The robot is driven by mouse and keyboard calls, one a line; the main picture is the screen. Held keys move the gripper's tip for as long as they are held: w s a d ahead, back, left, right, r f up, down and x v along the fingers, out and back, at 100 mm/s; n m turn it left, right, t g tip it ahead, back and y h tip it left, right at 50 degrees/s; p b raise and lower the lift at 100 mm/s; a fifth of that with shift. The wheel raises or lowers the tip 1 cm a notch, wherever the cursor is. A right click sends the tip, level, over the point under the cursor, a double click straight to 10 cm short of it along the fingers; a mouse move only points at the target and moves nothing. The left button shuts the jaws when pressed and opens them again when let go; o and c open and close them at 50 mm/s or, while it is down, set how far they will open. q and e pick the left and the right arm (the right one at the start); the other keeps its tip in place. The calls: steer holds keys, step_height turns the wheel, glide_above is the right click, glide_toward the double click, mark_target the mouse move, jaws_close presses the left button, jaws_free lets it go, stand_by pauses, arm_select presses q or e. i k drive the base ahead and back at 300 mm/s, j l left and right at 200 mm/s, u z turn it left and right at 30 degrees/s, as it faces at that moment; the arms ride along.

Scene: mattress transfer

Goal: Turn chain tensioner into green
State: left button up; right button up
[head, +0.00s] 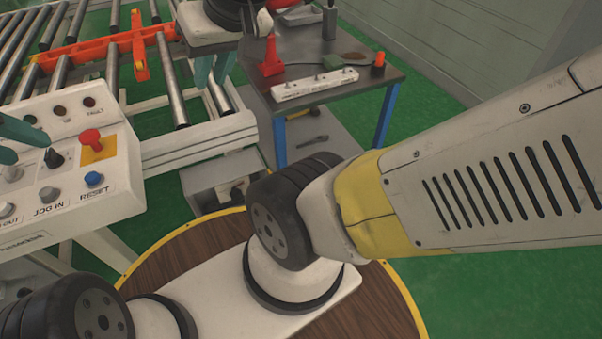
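No part in view is clearly labelled chain tensioner, and no green indicator is clearly readable. An orange-red bar (85,48) lies across the conveyor rollers, with an upright orange piece (140,48) on it. The control panel (118,190) at left has a black selector knob (53,158), a red switch (91,140) on a yellow plate and a blue RESET button (94,179). My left gripper (34,149) shows two parted teal fingers at the left edge, close to the black knob; contact cannot be told. My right gripper (213,76) hangs open at the top, between conveyor and table, apparently empty.
Green floor (500,290) is open at right. Rollers (162,80) fill the upper left.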

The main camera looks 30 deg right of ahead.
mark_target(236, 194)
steer(key=k+l+u, duration=0.1)
steer(key=l, duration=0.3)
steer(key=k+l+u, duration=0.1)
steer(key=l, duration=0.35)
steer(key=k+l+u, duration=0.15)
steer(key=l, duration=0.25)
steer(key=k+l+u, duration=0.1)
steer(key=l, duration=0.25)
steer(key=k+l+u, duration=0.1)
steer(key=k+l, duration=0.2)
steer(key=k+l+u, duration=0.1)
steer(key=l, duration=0.35)
steer(key=k+l+u, duration=0.1)
steer(key=l+u, duration=0.2)
steer(key=l, duration=0.2)
steer(key=k+l+u, duration=0.1)
steer(key=l+u, duration=0.2)
steer(key=l, duration=0.15)
